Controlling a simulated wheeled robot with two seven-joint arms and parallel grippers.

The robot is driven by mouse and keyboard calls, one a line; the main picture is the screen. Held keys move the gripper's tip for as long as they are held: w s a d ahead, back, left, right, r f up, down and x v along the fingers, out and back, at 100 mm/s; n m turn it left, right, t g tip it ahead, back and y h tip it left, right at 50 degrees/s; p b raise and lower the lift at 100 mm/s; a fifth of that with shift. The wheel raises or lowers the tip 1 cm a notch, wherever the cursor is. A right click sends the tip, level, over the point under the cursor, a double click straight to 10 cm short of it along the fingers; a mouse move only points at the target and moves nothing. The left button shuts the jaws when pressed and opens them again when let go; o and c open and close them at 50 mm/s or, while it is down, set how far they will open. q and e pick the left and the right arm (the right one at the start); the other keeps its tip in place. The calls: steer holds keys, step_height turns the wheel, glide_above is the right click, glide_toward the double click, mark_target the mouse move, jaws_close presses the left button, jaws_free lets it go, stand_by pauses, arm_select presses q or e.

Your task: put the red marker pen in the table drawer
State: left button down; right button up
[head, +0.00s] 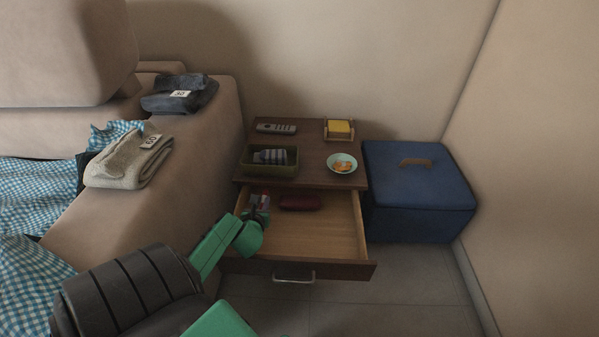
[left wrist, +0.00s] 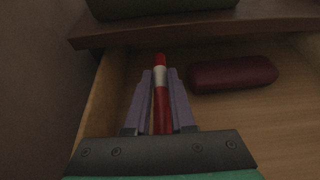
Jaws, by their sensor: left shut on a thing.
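The table drawer (head: 325,238) is pulled open under the small brown table (head: 312,179). It also shows in the left wrist view (left wrist: 265,125), below the table's front edge. My left gripper (head: 259,203) is over the left part of the open drawer, close to its back. In the left wrist view my left gripper (left wrist: 161,100) is shut on the red marker pen (left wrist: 161,108), which has a white band and a red end pointing away from me. I cannot tell whether the pen touches the drawer floor. My right gripper is not in view.
A dark red case (head: 300,203) lies in the drawer, right of the pen. On the table are a remote (head: 276,128), a green tray (head: 270,171), a bowl (head: 341,158) and a yellow notepad holder (head: 339,130). A blue storage box (head: 415,205) stands right. The drawer's right half is clear.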

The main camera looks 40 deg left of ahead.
arm_select(q)
steer(key=w+d+b, duration=0.2)
steer(key=w+d, duration=0.1)
steer(key=d, duration=0.1)
steer(key=w+d+b, duration=0.3)
steer(key=w+d, duration=0.1)
steer(key=d, duration=0.1)
steer(key=w+d+b, duration=0.2)
steer(key=w+d, duration=0.2)
steer(key=d, duration=0.1)
steer(key=shift+d+f+b, duration=0.1)
steer(key=shift+f+b, duration=0.1)
steer(key=shift+b, duration=0.15)
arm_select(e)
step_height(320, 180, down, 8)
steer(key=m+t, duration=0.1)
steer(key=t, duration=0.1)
arm_select(q)
steer(key=shift+f+b, duration=0.35)
steer(key=shift+f, duration=0.2)
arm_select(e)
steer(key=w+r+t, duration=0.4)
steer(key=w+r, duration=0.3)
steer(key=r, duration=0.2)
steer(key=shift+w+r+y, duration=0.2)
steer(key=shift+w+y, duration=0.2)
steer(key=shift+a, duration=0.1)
